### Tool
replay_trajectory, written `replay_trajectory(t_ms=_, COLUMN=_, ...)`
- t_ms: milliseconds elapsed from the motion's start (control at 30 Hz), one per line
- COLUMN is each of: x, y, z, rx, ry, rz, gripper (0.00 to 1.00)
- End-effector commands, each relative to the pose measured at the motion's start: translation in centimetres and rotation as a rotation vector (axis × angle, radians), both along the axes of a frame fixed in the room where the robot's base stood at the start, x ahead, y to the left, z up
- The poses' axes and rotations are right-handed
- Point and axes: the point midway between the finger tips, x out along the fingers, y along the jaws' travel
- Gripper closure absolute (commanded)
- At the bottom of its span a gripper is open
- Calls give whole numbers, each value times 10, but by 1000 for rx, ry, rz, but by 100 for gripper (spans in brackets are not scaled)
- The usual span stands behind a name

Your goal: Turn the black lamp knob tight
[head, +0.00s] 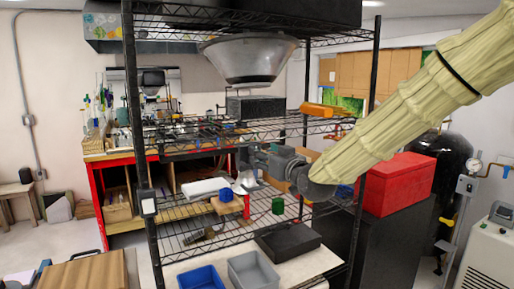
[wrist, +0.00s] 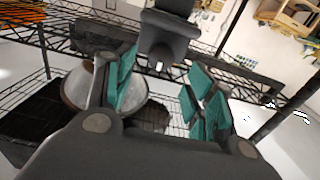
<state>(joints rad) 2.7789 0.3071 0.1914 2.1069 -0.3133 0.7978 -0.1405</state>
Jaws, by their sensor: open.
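My gripper (head: 250,166) reaches in from the right between the shelves of the black wire rack. In the wrist view my gripper (wrist: 164,78) is open, with teal pads on both sides and a gap between them. A dark blocky part with a small white spot (wrist: 168,38) stands just beyond the gap, at top centre. I cannot tell whether it is the lamp knob; it looks apart from the pads. A metal bowl-shaped shade (head: 248,58) hangs under the top shelf. No black knob can be picked out clearly in the head view.
The wire rack's posts (head: 140,150) and middle shelf (head: 200,143) enclose my gripper. Below it are a blue block (head: 226,195), a green cup (head: 278,205) and a black tray (head: 287,242). A red box (head: 398,184) sits right, beneath my arm.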

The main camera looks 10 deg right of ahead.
Motion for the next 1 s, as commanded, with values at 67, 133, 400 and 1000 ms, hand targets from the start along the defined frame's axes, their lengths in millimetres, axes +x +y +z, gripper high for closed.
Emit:
replay_trajectory(t_ms=67, x=10, y=3, z=2, rx=-2, ry=2, rz=0, gripper=46)
replay_trajectory(t_ms=133, x=19, y=6, z=2, rx=-2, ry=2, rz=0, gripper=46)
replay_trajectory(t_ms=400, x=44, y=14, z=1, rx=0, ry=1, rz=0, gripper=46)
replay_trajectory(t_ms=1000, x=52, y=17, z=0, rx=0, ry=1, rz=-1, gripper=68)
